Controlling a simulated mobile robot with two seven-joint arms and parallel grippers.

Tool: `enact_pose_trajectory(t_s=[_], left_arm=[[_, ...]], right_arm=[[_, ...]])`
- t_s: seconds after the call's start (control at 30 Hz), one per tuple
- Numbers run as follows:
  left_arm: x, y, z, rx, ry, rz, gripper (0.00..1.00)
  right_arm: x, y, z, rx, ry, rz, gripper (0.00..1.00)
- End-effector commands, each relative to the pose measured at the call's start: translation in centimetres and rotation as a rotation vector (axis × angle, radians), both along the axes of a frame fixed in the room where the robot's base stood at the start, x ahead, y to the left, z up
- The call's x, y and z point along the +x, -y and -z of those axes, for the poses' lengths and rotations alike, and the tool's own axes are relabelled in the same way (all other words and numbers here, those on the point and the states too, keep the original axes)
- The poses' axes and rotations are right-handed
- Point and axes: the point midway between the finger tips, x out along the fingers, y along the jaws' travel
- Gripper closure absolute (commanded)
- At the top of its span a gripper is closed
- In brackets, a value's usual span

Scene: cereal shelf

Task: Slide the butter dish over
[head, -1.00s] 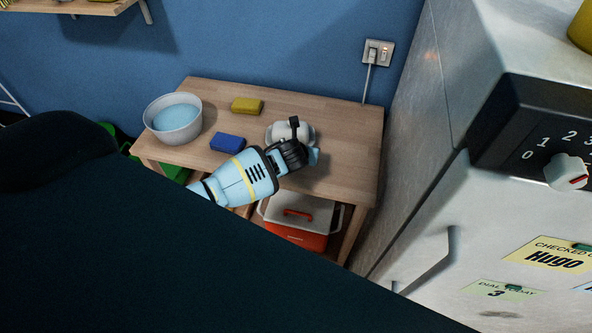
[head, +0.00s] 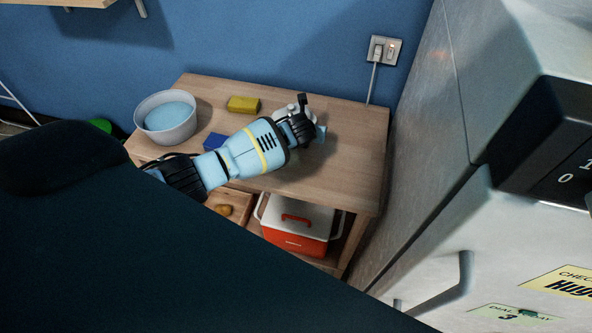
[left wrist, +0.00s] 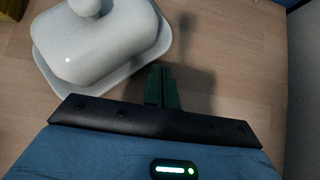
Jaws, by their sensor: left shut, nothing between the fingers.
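The butter dish (head: 282,113) is white and stands near the back of the wooden table, mostly hidden behind my left gripper in the head view. In the left wrist view the butter dish (left wrist: 105,45) shows at upper left, its domed, knobbed lid on its plate. My left gripper (head: 320,133) is low over the table at the dish's right side. Its fingers (left wrist: 162,88) are shut and empty, close beside the plate's edge; I cannot tell whether they touch it. My right gripper is not in view.
A bowl of blue content (head: 168,118), a yellow sponge (head: 243,104) and a blue sponge (head: 214,141) stand left of the dish. Bare tabletop (head: 350,150) lies to the right. A metal cabinet (head: 425,150) stands beyond it. A red-and-white cooler (head: 296,228) sits below.

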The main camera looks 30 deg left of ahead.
Motion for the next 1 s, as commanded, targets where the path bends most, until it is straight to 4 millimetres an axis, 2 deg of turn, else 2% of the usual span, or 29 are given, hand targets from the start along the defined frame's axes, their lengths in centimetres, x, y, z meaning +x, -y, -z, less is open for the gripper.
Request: enact_pose_trajectory(t_s=[0.2,0.47,1.0], left_arm=[[0.1,0.0,-0.1,0.000,0.002,0.001,1.00],[0.1,0.0,-0.2,0.000,0.003,0.001,1.00],[-0.2,0.1,-0.3,0.000,0.004,0.001,1.00]], right_arm=[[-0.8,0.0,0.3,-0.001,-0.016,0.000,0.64],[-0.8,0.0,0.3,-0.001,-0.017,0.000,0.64],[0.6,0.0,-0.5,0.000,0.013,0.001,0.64]])
